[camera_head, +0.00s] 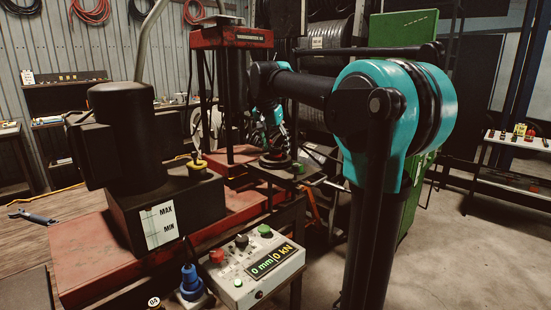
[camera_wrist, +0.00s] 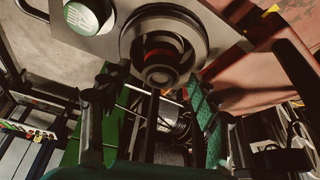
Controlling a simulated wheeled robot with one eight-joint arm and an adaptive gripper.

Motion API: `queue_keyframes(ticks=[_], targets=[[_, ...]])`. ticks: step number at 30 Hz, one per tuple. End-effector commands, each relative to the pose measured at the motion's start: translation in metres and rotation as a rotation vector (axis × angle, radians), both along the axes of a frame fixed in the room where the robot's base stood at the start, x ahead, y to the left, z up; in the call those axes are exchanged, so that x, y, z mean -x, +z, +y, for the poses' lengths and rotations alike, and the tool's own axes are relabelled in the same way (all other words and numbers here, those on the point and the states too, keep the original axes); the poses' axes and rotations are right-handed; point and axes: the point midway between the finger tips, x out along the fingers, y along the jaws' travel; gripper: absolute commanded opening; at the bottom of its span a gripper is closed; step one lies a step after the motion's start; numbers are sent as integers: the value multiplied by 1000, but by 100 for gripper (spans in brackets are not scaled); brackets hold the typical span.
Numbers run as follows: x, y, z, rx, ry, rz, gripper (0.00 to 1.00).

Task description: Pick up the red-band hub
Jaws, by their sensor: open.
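The red-band hub (camera_wrist: 160,72) is a dark, stepped round piece with a red band. It sits in a round grey seat (camera_wrist: 196,28) at the upper middle of the wrist view. My gripper (camera_wrist: 154,84) is open, with one green-padded finger to the left of the hub and the other to the right. The hub lies between the fingertips in the picture, and I cannot tell whether they touch it. In the head view my gripper (camera_head: 270,128) points down over the press bed, and the hub is small and dark there.
A red press frame (camera_head: 232,38) stands behind my gripper. A black motor housing (camera_head: 125,135) and a control box (camera_head: 250,268) reading 0 mm and 0 kN are at left and front. A green cabinet (camera_head: 405,40) stands behind my arm. Open floor lies at right.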

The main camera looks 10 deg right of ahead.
Motion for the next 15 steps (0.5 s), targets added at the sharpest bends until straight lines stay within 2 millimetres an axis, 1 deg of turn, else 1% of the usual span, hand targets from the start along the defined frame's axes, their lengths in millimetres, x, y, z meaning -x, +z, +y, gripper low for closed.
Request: queue_keyframes(ticks=[3, 11, 13, 15], targets=[[-4, -10, -3, 0, 0, 0, 62], [-5, -13, -3, 0, 1, 0, 62], [-4, -13, -3, 0, 1, 0, 56], [-5, -13, -3, 0, 1, 0, 47]])
